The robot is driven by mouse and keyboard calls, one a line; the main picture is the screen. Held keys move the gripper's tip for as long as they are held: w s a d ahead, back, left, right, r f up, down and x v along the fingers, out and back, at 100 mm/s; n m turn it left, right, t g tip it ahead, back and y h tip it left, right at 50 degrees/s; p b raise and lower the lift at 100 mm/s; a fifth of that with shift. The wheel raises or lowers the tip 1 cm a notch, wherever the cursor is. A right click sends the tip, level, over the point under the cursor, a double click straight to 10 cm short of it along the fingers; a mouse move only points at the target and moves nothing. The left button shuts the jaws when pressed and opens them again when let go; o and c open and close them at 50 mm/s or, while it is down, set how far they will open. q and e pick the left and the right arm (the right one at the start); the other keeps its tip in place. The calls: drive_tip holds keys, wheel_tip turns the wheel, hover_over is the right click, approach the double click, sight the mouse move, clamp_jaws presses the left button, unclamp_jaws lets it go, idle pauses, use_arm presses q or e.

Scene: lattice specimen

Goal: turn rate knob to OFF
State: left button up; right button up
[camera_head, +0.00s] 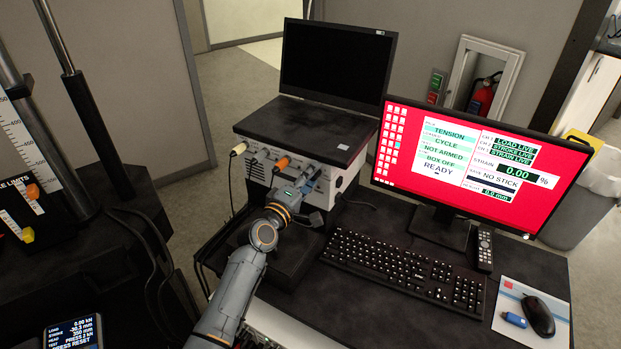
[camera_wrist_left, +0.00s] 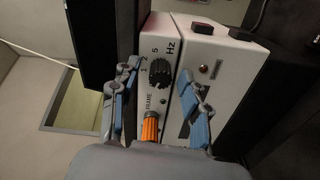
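The rate knob (camera_wrist_left: 160,72) is a black ribbed dial on the white front panel, with the marks 1, 2, 5 and Hz beside it in the left wrist view. Its pointer direction and an OFF mark cannot be made out. My left gripper (camera_wrist_left: 157,80) is open, its blue-padded fingers to either side of the knob in that view; no contact can be seen. In the head view the left gripper (camera_head: 304,183) is at the front of the white control box (camera_head: 256,172) and hides part of the panel. My right gripper is not in view.
An orange plug (camera_wrist_left: 150,127) marked FRAME sits close to the knob. A cream plug (camera_head: 238,149) sticks out at the panel's left. A laptop (camera_head: 337,65) stands on the box. The keyboard (camera_head: 400,268), monitor (camera_head: 470,165) and mouse (camera_head: 538,315) are to the right.

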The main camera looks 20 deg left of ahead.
use_arm(q)
drive_tip(key=v, duration=1.2)
idle(0.5)
